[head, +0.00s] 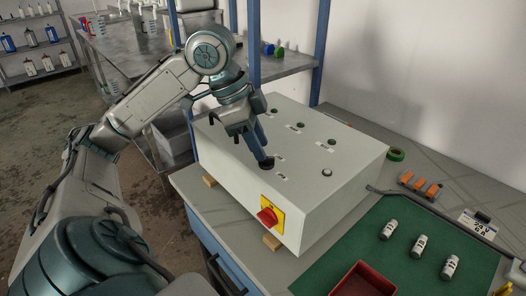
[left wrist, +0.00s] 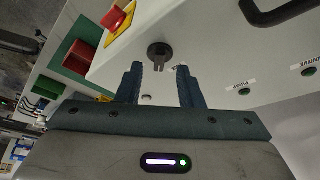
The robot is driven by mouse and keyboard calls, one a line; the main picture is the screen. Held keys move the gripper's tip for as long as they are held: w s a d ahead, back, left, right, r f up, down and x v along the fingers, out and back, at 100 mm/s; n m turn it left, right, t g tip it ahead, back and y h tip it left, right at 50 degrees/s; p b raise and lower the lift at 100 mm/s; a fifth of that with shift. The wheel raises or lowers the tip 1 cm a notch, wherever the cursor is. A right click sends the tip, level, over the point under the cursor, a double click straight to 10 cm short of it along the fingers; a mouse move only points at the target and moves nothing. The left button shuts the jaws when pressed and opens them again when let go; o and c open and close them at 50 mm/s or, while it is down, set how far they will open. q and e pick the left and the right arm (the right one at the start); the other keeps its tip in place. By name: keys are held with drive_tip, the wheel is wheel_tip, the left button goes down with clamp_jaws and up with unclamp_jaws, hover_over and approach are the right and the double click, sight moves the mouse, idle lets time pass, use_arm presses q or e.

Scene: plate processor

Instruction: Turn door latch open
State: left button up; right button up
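A white control box (head: 310,205) stands on the bench. A small black latch (left wrist: 159,52) with a short tab is on its top face, in the upper middle of the left wrist view. In the head view the latch (head: 267,164) is partly hidden by my fingers. My left gripper (head: 264,154) points down over it. In the left wrist view the left gripper (left wrist: 160,70) is open, its two dark blue fingers apart with nothing between them. The latch lies just beyond the fingertips, roughly in line with the gap; I cannot tell whether they touch. My right gripper is in neither view.
A red rotary switch (head: 268,216) on a yellow plate sits on the box's front. Green buttons (head: 332,142) are on its top. A black handle (left wrist: 280,10) shows near the latch.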

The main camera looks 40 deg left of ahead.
sight(267, 161)
use_arm(q)
drive_tip(key=shift+x, duration=1.15)
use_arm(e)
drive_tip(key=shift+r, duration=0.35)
use_arm(q)
clamp_jaws()
drive_tip(key=shift+r, duration=0.1)
